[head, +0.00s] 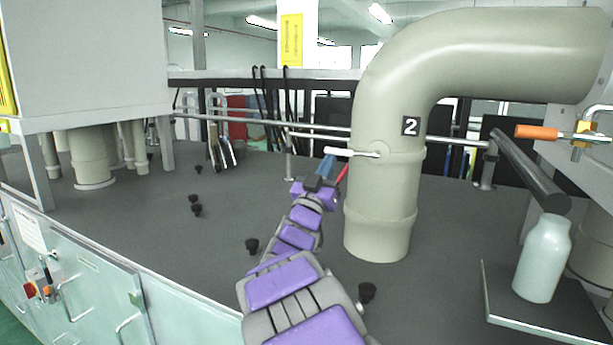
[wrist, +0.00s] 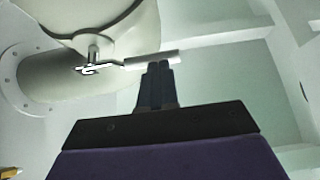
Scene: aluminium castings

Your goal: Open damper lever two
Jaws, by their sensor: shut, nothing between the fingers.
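The thick beige pipe (head: 385,190) carries a black label with a white "2" (head: 411,126). Its damper lever (head: 352,153) is a thin metal rod with a white handle, sticking out level to the left from a pivot on the pipe. In the wrist view the white handle (wrist: 152,59) lies across the top of my fingertips, with its pivot to the left. My gripper (head: 327,166) is just left of the pipe, close under the handle's outer end. In the wrist view my fingers (wrist: 158,70) are together and hold nothing. I cannot tell whether they touch the handle.
A white bottle (head: 542,258) stands on a plate at the right. An orange-handled lever (head: 540,132) is at the far right. Several black knobs (head: 252,245) stick up from the dark grey top (head: 140,215). A metal rail (head: 310,132) runs behind the pipe.

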